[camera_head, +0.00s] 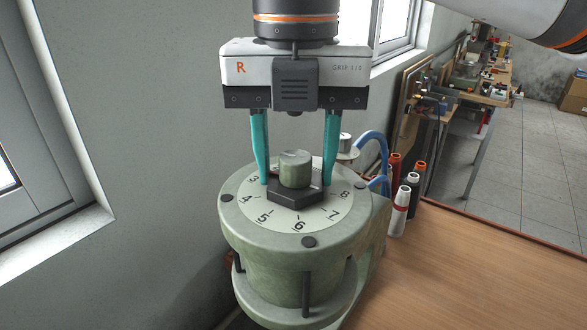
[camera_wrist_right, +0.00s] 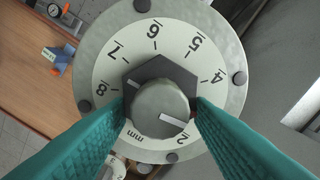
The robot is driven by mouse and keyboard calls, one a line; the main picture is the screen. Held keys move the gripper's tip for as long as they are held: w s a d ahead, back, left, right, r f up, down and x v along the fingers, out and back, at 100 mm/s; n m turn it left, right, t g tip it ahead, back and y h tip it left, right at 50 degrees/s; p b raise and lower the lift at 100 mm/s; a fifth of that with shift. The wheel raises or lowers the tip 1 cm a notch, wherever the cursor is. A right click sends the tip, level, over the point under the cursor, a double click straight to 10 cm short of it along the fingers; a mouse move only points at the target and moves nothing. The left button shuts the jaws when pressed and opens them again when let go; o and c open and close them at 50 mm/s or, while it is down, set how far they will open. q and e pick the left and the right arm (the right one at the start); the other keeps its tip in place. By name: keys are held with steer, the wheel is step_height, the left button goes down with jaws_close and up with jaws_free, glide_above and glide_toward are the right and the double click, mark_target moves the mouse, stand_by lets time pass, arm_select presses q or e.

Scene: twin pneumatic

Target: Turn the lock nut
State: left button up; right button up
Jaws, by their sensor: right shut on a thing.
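The lock nut (camera_head: 297,190) is a dark hexagonal nut under a grey-green round knob (camera_head: 295,168). It sits at the middle of a numbered dial (camera_head: 264,206) on top of a green cylindrical housing (camera_head: 265,238). My right gripper (camera_head: 297,178) comes down from above, its teal fingers shut on the lock nut, one on each side. My left gripper is not in view.
Several small bottles (camera_head: 399,212) and a blue hose (camera_head: 372,142) stand just right of the housing. The wooden tabletop (camera_head: 480,265) is clear at the front right. A wall with windows is close on the left. A cluttered bench (camera_head: 480,92) stands far behind.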

steer(key=shift+r+m, duration=0.1)
steer(key=shift+m, duration=0.5)
steer(key=o, duration=1)
step_height(320, 180, up, 7)
steer(key=shift+r+b, duration=0.15)
steer(key=shift+b, duration=0.25)
step_height(320, 180, up, 5)
steer(key=shift+d+f+p, duration=0.1)
steer(key=shift+f+p, duration=0.05)
steer(key=shift+p, duration=0.75)
